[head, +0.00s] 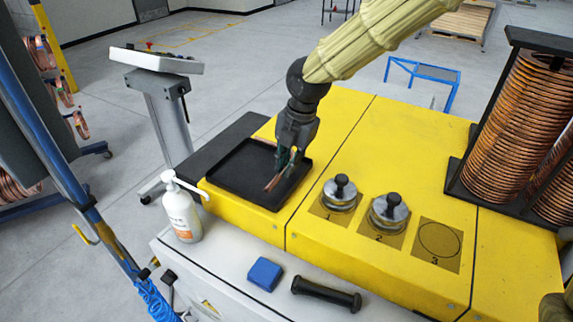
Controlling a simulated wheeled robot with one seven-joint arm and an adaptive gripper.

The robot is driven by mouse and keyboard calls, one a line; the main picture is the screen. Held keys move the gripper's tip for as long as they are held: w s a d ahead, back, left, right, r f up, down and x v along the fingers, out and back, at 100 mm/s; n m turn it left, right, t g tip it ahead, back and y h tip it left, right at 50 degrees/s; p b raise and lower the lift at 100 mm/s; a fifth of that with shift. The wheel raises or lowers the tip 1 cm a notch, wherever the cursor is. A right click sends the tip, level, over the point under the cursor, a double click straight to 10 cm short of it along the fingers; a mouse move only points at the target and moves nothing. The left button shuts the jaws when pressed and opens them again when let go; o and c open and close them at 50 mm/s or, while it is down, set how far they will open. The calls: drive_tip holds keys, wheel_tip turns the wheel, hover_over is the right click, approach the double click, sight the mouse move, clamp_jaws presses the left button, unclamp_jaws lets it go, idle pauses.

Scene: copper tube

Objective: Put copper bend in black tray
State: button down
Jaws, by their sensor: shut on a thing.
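The black tray (237,176) lies on the left part of the yellow bench top. My gripper (287,168) points down over the tray's right side. It is shut on the copper bend (272,184), a small thin copper-coloured piece whose lower end shows below the fingers. The bend is over the tray's inside, near its right wall. I cannot tell whether it touches the tray floor. The upper part of the bend is partly hidden by the fingers.
Two metal pots with black knobs (341,192) (389,212) stand right of the tray. A white pump bottle (181,212) stands front left. A blue block (264,274) and a black handle (326,294) lie on the front ledge. Copper coils (517,120) stand at right.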

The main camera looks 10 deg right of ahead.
drive_tip(key=shift+w+r+p, duration=0.15)
drive_tip(key=shift+w+p, duration=0.15)
drive_tip(key=shift+w, duration=0.05)
wheel_tip(320, 180, down, 4)
drive_tip(key=shift+w+a+r+p, duration=0.1)
drive_tip(key=shift+r+p, duration=0.1)
drive_tip(key=shift+p, duration=0.85)
drive_tip(key=shift+s, duration=0.2)
drive_tip(key=shift+w+f, duration=0.1)
drive_tip(key=shift+f, duration=0.1)
drive_tip(key=c, duration=1.7)
unclamp_jaws()
drive_tip(key=shift+r, duration=0.2)
